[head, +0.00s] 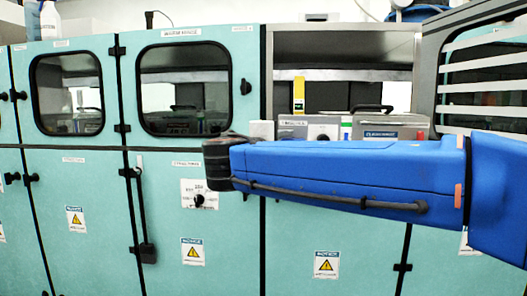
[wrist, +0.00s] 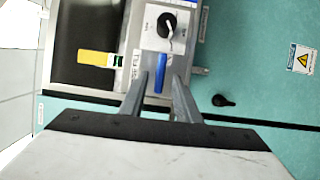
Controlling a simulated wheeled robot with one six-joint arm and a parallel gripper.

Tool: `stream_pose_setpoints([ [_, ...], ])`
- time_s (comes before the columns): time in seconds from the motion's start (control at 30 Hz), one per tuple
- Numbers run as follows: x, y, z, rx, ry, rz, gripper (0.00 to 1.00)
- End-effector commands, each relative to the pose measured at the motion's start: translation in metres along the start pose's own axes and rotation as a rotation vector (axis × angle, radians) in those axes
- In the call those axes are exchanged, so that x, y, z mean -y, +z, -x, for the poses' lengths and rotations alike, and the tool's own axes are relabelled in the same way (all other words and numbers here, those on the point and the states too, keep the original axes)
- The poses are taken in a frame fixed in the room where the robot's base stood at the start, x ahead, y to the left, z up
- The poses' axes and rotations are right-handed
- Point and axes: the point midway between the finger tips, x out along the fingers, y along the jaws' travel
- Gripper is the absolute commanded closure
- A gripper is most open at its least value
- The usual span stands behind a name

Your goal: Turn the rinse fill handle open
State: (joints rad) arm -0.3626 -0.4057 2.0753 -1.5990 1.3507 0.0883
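In the wrist view a blue lever handle (wrist: 161,66) lies in line with my gripper (wrist: 163,78), below a white plate. I take it for the rinse fill handle, but its label is too small to read. The two grey fingers are apart, one on each side of the handle, with a visible gap. I cannot tell how deep the handle sits between them. In the head view my blue arm covers the handle and my gripper.
A black knob (wrist: 166,25) on a white plate is just beyond the handle. A yellow strip (wrist: 95,58) is left of it. A black latch (wrist: 223,100) sits on the teal panel at right. In the head view, an open cabinet door (head: 428,75) stands at right.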

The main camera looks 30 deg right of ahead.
Motion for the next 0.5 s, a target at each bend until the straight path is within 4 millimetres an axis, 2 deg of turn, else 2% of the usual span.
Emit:
stream_pose_setpoints([
  [0.5, 0.0, -0.001, 0.052, -0.003, 0.0, 0.0, 0.7],
])
